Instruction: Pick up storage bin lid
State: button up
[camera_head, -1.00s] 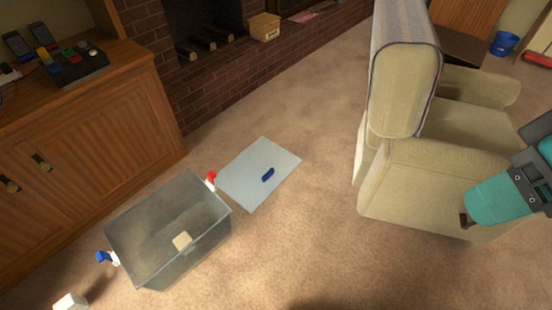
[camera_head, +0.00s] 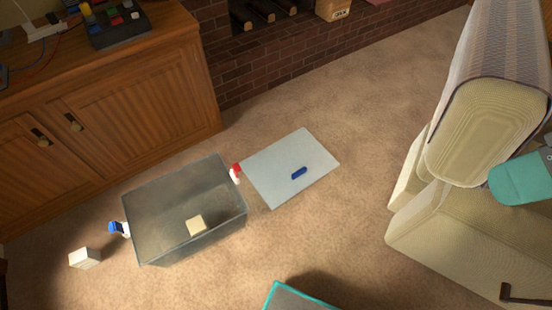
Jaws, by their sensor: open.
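A beige block (camera_head: 196,226) shows inside the bin. My gripper shows only as a dark, bent finger part (camera_head: 525,297) at the lower right edge, in front of the armchair and far from the lid. It is open; the rest is cut off.
A cream armchair (camera_head: 440,235) stands at the right. A wooden cabinet (camera_head: 140,105) and brick hearth (camera_head: 270,80) line the back. A white block (camera_head: 84,259) lies left of the bin. Bare carpet lies between lid and armchair. My teal-edged base shows at bottom centre.

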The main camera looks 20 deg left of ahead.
aim_at(281, 171)
jog(key=u, duration=0.6)
jog(key=i, duration=0.65)
jog(key=u, duration=0.95)
jog(key=i, duration=0.25)
jog(key=u, duration=0.25)
